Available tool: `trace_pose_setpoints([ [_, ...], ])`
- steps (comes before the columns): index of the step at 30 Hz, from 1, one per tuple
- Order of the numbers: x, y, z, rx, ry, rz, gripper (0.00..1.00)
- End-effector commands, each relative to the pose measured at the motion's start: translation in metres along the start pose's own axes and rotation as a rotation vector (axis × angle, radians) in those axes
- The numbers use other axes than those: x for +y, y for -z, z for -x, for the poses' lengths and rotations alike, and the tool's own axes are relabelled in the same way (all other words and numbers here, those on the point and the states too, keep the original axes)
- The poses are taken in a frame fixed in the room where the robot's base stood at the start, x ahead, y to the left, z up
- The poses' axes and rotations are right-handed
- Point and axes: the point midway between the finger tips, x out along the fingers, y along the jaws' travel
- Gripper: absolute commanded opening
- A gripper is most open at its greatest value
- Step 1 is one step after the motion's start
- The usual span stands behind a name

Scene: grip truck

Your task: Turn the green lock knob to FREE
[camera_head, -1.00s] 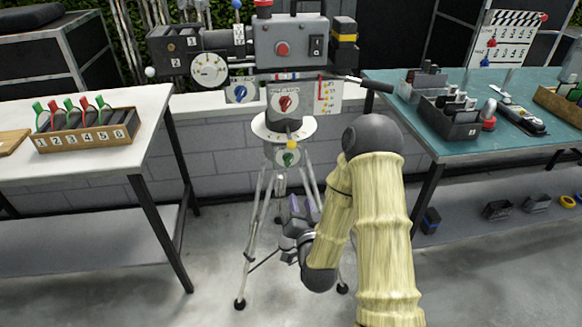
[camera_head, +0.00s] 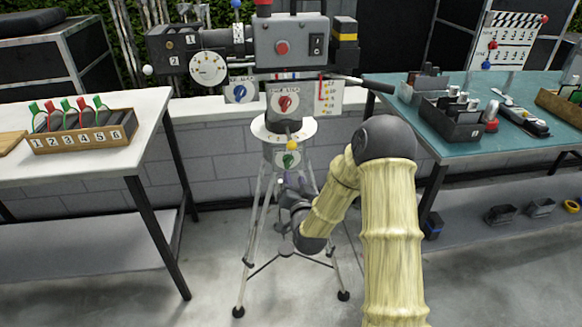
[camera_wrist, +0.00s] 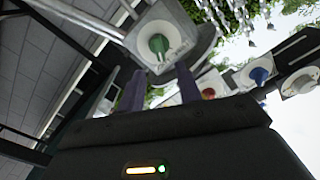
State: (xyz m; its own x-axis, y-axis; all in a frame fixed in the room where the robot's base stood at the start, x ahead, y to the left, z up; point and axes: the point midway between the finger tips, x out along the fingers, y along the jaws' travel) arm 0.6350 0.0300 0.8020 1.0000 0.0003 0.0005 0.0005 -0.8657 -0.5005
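The green lock knob (camera_head: 289,160) sits on a pale round dial plate low on the tripod head, under a small yellow ball. It shows larger in the wrist view (camera_wrist: 158,43), ahead of my fingers on its white plate. The dial lettering is too small to read. My gripper (camera_wrist: 159,88) has its two purple fingers apart with nothing between them. The knob lies beyond the fingertips, roughly in line with the gap, and looks untouched. In the head view my gripper (camera_head: 292,185) is just below the knob, partly hidden by my wrist.
A red knob (camera_head: 285,103) and a blue knob (camera_head: 240,92) sit higher on the camera rig. The tripod legs (camera_head: 258,230) spread around my gripper. A white table (camera_head: 80,160) stands left, a teal table (camera_head: 455,150) right. A black pan handle (camera_head: 365,82) points right.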

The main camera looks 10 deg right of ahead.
Motion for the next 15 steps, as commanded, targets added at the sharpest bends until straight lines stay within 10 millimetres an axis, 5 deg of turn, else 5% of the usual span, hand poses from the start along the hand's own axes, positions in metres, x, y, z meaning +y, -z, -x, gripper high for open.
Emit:
trace_pose_setpoints([
  [15, 0.000, 0.000, -0.070, 0.001, 0.000, 0.000, 0.35],
])
